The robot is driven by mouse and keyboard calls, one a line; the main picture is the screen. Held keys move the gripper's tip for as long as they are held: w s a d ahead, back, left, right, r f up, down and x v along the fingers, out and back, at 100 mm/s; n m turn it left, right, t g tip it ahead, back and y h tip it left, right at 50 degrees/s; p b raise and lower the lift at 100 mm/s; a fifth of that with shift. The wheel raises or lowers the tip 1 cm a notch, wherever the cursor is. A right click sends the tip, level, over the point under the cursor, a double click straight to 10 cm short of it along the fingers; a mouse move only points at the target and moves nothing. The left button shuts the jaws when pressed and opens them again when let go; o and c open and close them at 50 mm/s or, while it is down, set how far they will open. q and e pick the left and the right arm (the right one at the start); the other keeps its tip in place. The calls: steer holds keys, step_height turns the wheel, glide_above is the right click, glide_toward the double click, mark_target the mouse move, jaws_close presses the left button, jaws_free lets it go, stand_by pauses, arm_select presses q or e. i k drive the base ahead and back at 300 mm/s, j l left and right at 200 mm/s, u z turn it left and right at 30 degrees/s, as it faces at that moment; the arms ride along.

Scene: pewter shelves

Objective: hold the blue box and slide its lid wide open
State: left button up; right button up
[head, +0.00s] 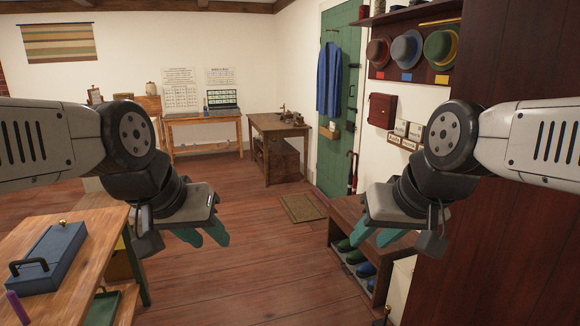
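The blue box (50,258) lies on the wooden table (105,232) at the lower left of the head view. Its top looks closed, with a small brass knob (62,223) at the far end and a dark handle (28,268) at the near left end. My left gripper (207,236) hangs in the air to the right of the box, apart from it; its teal fingers are spread and empty. My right gripper (373,239) hangs further right, far from the box, also with spread, empty fingers.
A purple object (17,308) stands by the box's near side. A shoe bench (345,222) with shoes stands at the right, near my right gripper. Open wooden floor (255,275) lies between table and bench. A doormat (301,208) and desks are further back.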

mark_target(52, 246)
steer(key=i+j+u, duration=0.1)
steer(key=i+u, duration=0.2)
steer(key=i, duration=0.5)
steer(key=i+u, duration=0.3)
steer(key=i, duration=0.45)
steer(key=i+u, duration=0.2)
steer(key=i, duration=0.2)
steer(key=i+l+u, duration=0.25)
steer(key=i, duration=0.2)
steer(key=i+u, duration=0.15)
steer(key=u, duration=0.25)
steer(key=i+u, duration=0.2)
steer(key=u, duration=0.2)
steer(key=i+u, duration=0.15)
steer(key=u, duration=0.25)
steer(key=i+u, duration=0.15)
steer(key=u, duration=0.3)
steer(key=i+u, duration=0.2)
steer(key=u, duration=0.25)
steer(key=i+l+u, duration=0.15)
steer(key=u, duration=0.3)
